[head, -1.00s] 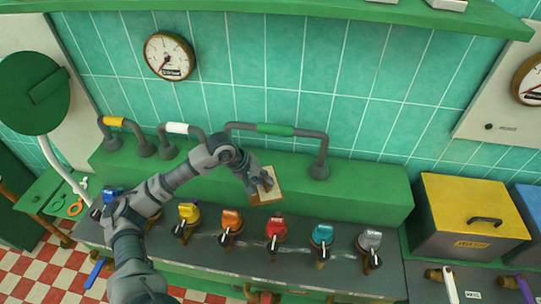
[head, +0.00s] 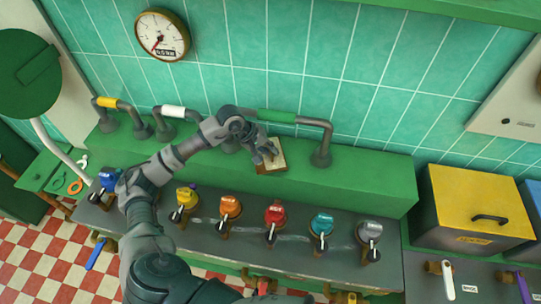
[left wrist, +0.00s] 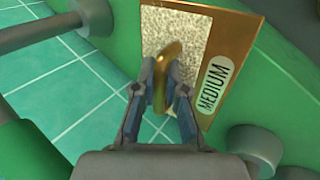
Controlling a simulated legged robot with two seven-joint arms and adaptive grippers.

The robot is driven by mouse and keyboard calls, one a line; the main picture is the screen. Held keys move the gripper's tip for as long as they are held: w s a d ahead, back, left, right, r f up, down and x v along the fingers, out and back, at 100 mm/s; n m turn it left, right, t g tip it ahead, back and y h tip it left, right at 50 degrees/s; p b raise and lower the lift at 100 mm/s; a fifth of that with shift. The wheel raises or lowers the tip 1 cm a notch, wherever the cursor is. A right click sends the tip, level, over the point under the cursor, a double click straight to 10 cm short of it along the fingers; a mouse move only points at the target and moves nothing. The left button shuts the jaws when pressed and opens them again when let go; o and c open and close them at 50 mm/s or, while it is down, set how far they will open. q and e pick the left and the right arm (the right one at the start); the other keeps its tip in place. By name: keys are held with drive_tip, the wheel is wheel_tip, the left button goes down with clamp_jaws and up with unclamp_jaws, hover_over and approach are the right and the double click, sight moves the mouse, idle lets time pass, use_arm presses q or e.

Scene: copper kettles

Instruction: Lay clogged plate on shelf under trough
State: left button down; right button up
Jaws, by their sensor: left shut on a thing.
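My left gripper (head: 266,152) is shut on the brass handle (left wrist: 168,72) of a plate (head: 276,158). In the left wrist view the plate (left wrist: 238,45) has a brass rim, a pale speckled face and a label reading MEDIUM. In the head view it is at the green ledge, between the legs of the green-gripped pipe; whether it touches the ledge is unclear. I cannot make out with certainty which part is the trough or the shelf under it. My right gripper is not in view.
Several coloured valves, such as the red one (head: 274,216), line the grey bench in front of the green ledge (head: 375,183). The green-gripped pipe (head: 277,116) rises behind the plate. A yellow-lidded box (head: 485,192) stands at right. A checkered floor lies at lower left.

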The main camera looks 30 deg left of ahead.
use_arm(q)
drive_tip(key=f, duration=0.1)
drive_tip(key=f+b, duration=0.1)
drive_tip(key=f, duration=0.1)
drive_tip(key=shift+w+d+f, duration=0.15)
drive_tip(key=shift+d+f, duration=0.05)
drive_tip(key=shift+w+d, duration=0.1)
drive_tip(key=shift+w, duration=0.1)
drive_tip(key=shift+w+d+f, duration=0.15)
drive_tip(key=shift+w, duration=0.2)
drive_tip(key=c, duration=1.2)
unclamp_jaws()
drive_tip(key=shift+s, duration=0.3)
drive_tip(key=shift+a, duration=0.45)
